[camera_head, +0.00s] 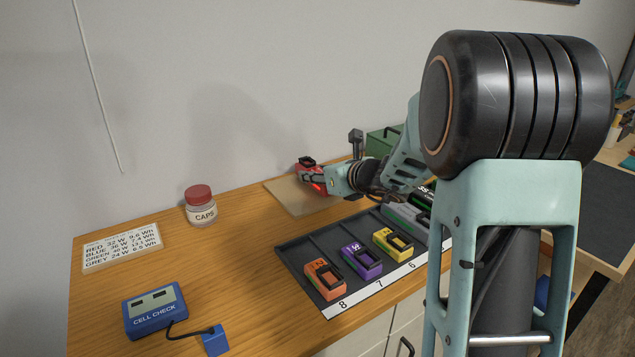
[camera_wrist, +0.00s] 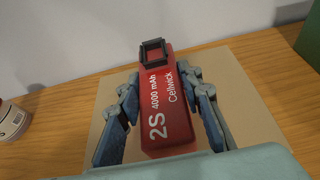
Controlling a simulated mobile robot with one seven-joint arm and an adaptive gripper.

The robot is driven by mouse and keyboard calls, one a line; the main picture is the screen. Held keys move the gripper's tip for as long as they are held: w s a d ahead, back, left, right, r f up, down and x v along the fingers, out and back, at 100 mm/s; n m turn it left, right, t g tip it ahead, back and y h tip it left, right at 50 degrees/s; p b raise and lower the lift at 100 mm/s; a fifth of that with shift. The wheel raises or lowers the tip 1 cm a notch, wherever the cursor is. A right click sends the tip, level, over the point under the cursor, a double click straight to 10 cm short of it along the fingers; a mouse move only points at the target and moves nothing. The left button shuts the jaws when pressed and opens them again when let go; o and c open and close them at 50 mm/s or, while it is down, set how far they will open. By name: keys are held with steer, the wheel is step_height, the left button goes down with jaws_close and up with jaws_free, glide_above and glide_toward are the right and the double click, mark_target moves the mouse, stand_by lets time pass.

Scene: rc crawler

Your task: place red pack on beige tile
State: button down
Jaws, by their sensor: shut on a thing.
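The red pack (camera_wrist: 165,105) is between the fingers of my gripper (camera_wrist: 163,122) in the wrist view, with "2S 4000 mAh" printed on it and a dark clip at its far end. My gripper is shut on it. The beige tile (camera_wrist: 248,95) lies under the pack and gripper on the wooden table. In the head view the red pack (camera_head: 307,167) shows over the beige tile (camera_head: 290,197), partly hidden by my gripper (camera_head: 318,181). I cannot tell whether the pack touches the tile.
A dark tray (camera_head: 300,250) holds orange (camera_head: 323,280), purple (camera_head: 358,264) and yellow (camera_head: 390,246) packs in front of the tile. A red-capped jar (camera_head: 201,206), a label card (camera_head: 121,247) and a blue cell checker (camera_head: 154,311) stand left. A green box (camera_head: 383,142) is behind.

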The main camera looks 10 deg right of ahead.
steer(key=shift+f, duration=0.2)
steer(key=shift+f, duration=0.15)
steer(key=c, duration=1.4)
jaws_free()
steer(key=shift+o, duration=0.2)
steer(key=shift+s+d+r, duration=0.1)
steer(key=shift+s+r, duration=0.05)
steer(key=shift+r, duration=0.1)
steer(key=p+v, duration=0.2)
steer(key=v, duration=0.9)
steer(key=shift+s+d, duration=0.1)
steer(key=shift+s, duration=0.2)
